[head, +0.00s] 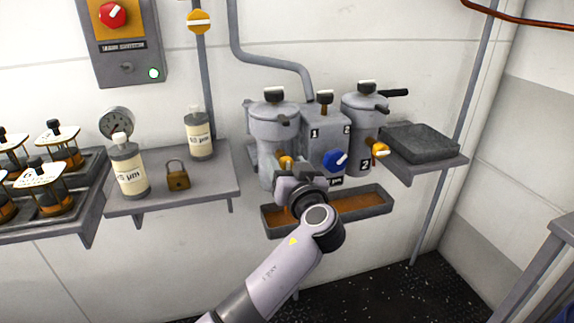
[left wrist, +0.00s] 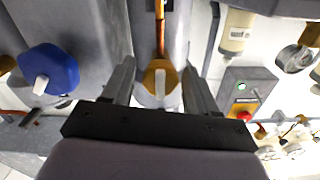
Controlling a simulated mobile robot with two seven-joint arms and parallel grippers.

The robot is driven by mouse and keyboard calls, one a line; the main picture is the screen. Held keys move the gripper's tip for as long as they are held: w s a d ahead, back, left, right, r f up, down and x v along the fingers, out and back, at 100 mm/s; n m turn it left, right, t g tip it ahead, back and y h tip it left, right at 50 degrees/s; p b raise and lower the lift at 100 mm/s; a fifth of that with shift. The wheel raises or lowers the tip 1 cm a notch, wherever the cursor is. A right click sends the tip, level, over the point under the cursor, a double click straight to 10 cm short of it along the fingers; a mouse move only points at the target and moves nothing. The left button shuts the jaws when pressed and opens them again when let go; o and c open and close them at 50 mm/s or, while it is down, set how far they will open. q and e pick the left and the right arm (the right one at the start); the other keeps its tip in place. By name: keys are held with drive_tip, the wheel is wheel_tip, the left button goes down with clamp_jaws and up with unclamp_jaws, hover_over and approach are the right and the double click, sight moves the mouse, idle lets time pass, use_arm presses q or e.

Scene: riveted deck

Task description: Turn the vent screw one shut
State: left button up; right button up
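Housing 1 (head: 276,135) is a grey canister on the left of the filter unit. A black knob (head: 273,95) with a pale bar sits on its lid; no label shows whether this is vent screw one. A yellow valve knob (head: 285,161) with a pale handle is lower on its front. My left gripper (head: 297,176) is in front of that valve. In the left wrist view the open fingers (left wrist: 158,68) stand either side of the yellow knob (left wrist: 160,78), with gaps visible. My right gripper is not in view.
A blue selector knob (head: 335,160) and housing 2 (head: 362,125) stand to the right. A drip tray (head: 372,205) hangs below.

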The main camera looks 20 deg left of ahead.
use_arm(q)
drive_tip(key=c, duration=0.8)
